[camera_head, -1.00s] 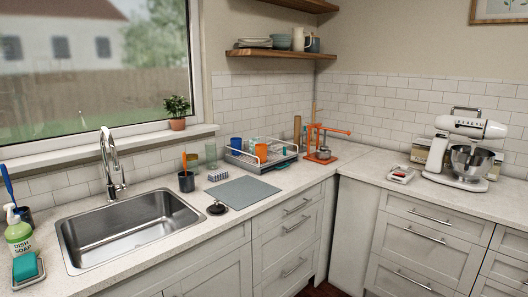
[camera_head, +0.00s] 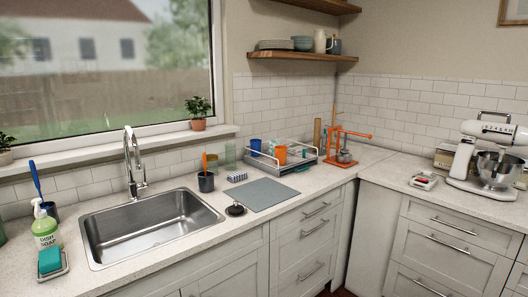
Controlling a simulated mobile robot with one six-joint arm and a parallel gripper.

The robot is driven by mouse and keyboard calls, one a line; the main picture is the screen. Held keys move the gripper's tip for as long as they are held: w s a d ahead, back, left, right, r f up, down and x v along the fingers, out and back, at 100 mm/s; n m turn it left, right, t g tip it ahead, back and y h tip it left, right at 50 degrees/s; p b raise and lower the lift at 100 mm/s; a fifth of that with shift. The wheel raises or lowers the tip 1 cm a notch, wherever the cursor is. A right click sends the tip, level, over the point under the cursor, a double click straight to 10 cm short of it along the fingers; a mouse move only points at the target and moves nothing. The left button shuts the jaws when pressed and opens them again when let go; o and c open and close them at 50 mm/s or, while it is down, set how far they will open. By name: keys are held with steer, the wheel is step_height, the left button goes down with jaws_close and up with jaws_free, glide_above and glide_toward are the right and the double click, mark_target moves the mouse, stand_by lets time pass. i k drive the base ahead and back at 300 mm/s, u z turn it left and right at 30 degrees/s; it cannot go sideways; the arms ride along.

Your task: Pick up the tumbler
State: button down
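A tall, clear greenish glass tumbler (camera_head: 230,155) stands upright on the counter, behind the dark utensil cup and left of the dish rack (camera_head: 262,165). An orange cup (camera_head: 281,155) and a blue cup (camera_head: 255,145) sit in the rack; clear glassware near them is too small to make out. I cannot tell for sure which drinking vessel is the tumbler, but the greenish glass looks most like one. My gripper is not in view.
The dark utensil cup (camera_head: 206,182) and a patterned sponge (camera_head: 237,176) stand in front of the glass. A grey mat (camera_head: 262,194), a black sink stopper (camera_head: 236,210) and the sink (camera_head: 150,225) lie nearer. An orange-framed press (camera_head: 344,150) stands right of the rack. A shelf hangs above.

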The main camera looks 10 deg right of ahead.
mark_target(255, 144)
steer(key=i, duration=0.85)
steer(key=z, duration=0.05)
